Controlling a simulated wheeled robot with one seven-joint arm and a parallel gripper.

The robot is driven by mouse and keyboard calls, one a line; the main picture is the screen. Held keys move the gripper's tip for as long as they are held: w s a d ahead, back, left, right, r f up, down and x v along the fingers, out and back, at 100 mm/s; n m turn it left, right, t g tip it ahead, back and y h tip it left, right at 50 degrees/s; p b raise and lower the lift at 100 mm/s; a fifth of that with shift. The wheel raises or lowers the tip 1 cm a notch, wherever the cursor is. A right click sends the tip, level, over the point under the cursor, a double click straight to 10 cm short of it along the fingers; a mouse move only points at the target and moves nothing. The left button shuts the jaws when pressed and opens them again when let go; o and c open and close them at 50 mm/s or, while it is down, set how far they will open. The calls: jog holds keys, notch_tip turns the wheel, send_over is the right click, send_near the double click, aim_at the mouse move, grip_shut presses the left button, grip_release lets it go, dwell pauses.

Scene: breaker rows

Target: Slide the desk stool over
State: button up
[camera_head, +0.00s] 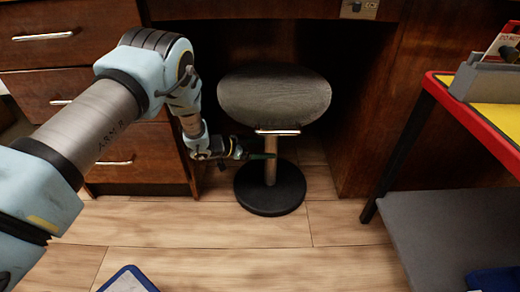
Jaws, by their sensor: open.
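The desk stool (274,95) stands upright in the knee space of a dark wooden desk. It has a round dark grey seat, a metal post (270,165), a round black base (270,190) on the floor and a short metal bar under the front of the seat. My arm reaches in from the left. My gripper (262,156) is low, left of the post, below the seat and above the base. Its fingers are small and dark here, with their tips close to the post. I cannot tell whether they touch it.
The desk's drawers (62,98) with metal handles stand left of the stool, and its right side panel (370,110) stands close on the right. A red-edged table (470,120) with a grey lower shelf (455,230) is at the right.

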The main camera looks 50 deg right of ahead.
aim_at(266, 150)
jog(key=b+x, duration=0.1)
jog(key=x, duration=0.3)
jog(key=shift+f+b, duration=0.2)
jog(key=shift+b, duration=0.15)
jog(key=shift+b+x, duration=0.35)
jog(key=shift+x, duration=0.55)
jog(key=shift+d+r, duration=0.1)
jog(key=shift+r, duration=0.05)
jog(key=shift+c, duration=0.3)
grip_shut()
